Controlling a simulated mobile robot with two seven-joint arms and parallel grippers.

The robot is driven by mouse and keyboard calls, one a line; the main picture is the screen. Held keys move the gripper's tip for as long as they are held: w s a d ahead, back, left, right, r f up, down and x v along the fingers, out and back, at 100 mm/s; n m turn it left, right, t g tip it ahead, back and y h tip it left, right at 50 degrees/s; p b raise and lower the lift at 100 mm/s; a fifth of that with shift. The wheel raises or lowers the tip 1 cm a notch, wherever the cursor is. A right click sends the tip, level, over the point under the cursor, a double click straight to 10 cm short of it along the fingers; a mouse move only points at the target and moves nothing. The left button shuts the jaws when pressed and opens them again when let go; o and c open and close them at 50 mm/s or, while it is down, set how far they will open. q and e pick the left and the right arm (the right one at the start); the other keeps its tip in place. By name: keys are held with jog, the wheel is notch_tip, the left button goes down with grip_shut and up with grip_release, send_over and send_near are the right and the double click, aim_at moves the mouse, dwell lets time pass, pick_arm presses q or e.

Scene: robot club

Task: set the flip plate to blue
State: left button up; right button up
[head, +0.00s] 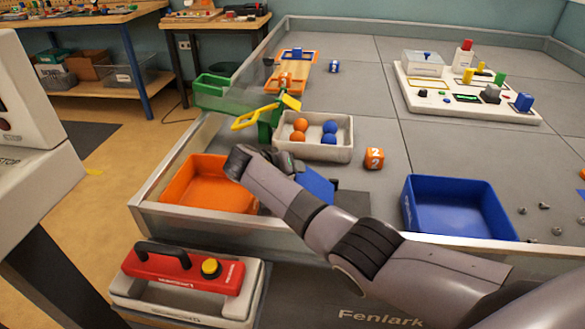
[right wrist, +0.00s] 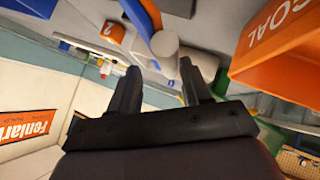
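The flip plate (head: 316,184) shows a blue face in the head view, partly hidden behind my right arm. In the right wrist view the plate (right wrist: 138,16) is seen nearly edge-on, with a blue side and an orange side. A pale grey cylinder (right wrist: 165,44), perhaps its knob or hub, lies just beyond my fingertips. My right gripper (head: 290,165) is beside the plate; in the right wrist view its fingers (right wrist: 160,66) are apart with nothing clearly held between them. I cannot tell whether they touch the plate. My left gripper is not in view.
An orange bin (head: 208,184) is left of the plate and a blue bin (head: 458,207) right.

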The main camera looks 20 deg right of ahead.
jog(key=v, duration=0.4)
jog(key=shift+s+a+r+p, duration=0.1)
jog(key=shift+a+p, duration=0.05)
jog(key=shift+p, duration=0.15)
